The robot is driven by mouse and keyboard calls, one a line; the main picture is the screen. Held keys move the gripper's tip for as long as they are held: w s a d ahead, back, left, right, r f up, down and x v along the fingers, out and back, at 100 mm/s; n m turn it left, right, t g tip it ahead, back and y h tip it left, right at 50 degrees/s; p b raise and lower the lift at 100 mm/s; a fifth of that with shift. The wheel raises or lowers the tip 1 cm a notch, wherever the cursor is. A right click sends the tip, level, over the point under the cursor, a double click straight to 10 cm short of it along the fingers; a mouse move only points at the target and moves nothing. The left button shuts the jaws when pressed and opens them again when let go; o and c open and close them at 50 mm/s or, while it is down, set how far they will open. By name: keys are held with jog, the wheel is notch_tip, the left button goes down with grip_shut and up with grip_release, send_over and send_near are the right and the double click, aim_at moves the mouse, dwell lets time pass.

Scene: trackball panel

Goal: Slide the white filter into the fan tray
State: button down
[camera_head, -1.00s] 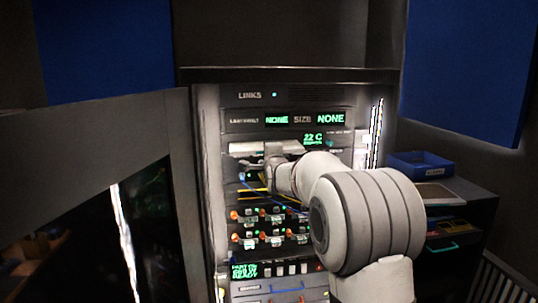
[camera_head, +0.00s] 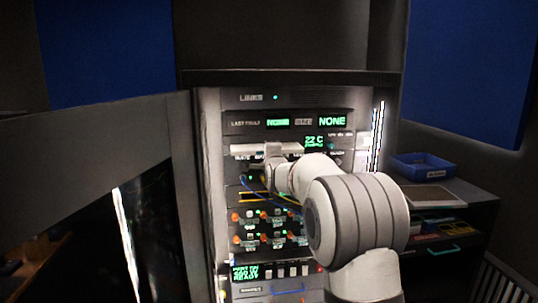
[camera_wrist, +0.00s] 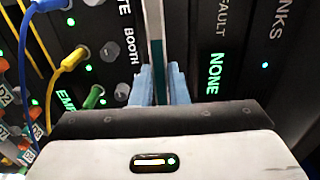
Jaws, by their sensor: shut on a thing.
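The white filter (camera_head: 285,148) shows in the head view as a pale, level bar across the front of the rack, below the fault display row. In the wrist view its thin edge (camera_wrist: 156,35) stands between my two blue fingertips. My gripper (camera_wrist: 158,82) is shut on it. In the head view my gripper (camera_head: 270,163) is at the rack face, just under the bar, partly hidden by my wrist. The fan tray opening lies behind the filter and is hidden, so I cannot tell how deep the filter sits.
Below the filter are cable jacks with a yellow cable (camera_wrist: 65,70) and a blue cable (camera_wrist: 25,50), close to my gripper. Lower down is a row of toggle switches (camera_head: 264,239). An open door (camera_head: 110,140) stands at left. A blue bin (camera_head: 422,167) sits on a right-hand cabinet.

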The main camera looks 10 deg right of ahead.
jog(key=shift+w+p, duration=0.55)
jog(key=shift+w, duration=1.25)
jog(key=c, duration=1.3)
grip_release()
jog(key=shift+c, duration=0.2)
jog(key=shift+s, duration=0.15)
jog(key=s+b, duration=0.2)
jog(key=s, duration=0.5)
jog(key=shift+s+b, duration=0.3)
jog(key=shift+a, duration=0.1)
jog(key=s+f+n+g, duration=0.5)
jog(key=s+f+n, duration=0.1)
jog(key=s, duration=0.9)
jog(key=s+f+n+g, duration=0.5)
jog(key=s+f, duration=0.4)
jog(key=s, duration=0.7)
jog(key=s+f+n+g, duration=0.5)
jog(key=s+f+n, duration=0.2)
jog(key=s, duration=0.9)
jog(key=shift+f, duration=0.3)
